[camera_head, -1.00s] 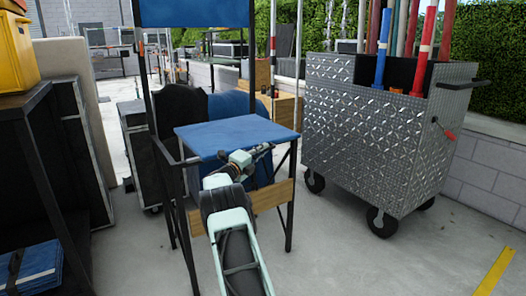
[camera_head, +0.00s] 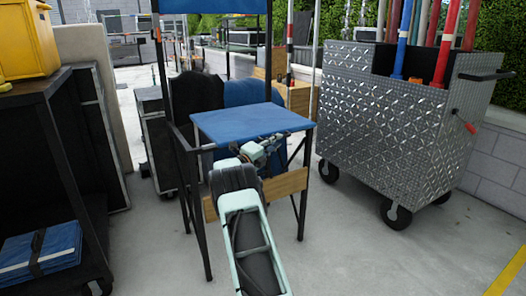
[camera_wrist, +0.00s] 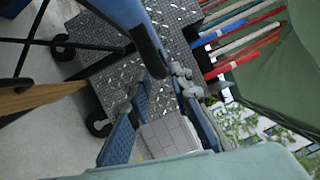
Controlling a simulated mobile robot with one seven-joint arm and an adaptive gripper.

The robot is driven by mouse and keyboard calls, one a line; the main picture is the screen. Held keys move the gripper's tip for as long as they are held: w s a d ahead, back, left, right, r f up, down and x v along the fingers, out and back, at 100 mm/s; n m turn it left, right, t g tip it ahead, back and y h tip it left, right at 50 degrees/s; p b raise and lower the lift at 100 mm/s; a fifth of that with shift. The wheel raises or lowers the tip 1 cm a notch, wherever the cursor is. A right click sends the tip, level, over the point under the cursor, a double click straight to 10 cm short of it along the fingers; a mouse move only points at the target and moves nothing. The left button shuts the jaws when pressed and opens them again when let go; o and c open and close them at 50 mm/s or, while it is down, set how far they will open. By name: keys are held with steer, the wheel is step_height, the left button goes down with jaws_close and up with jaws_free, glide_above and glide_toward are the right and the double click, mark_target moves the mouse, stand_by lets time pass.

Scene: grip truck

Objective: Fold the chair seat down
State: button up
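The chair has a blue seat (camera_head: 250,122), a dark frame and a blue backrest (camera_head: 215,6) cut off at the top. The seat looks roughly level. My gripper (camera_head: 278,143) is at the seat's right front edge, partly overlapping it in the head view. In the wrist view, the seat (camera_wrist: 138,28) is seen edge-on, its dark end near the gap between my fingertips (camera_wrist: 158,88). The fingers are apart with nothing clearly held between them. I cannot tell whether they touch the seat.
A wooden footrest board (camera_head: 285,186) crosses the chair front below my gripper. A metal diamond-plate cart (camera_head: 385,120) with coloured poles stands to the right. A dark shelf (camera_head: 35,88) with a yellow case (camera_head: 25,40) is at left. Concrete floor lies clear in front.

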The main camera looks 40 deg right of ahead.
steer(key=v, duration=1)
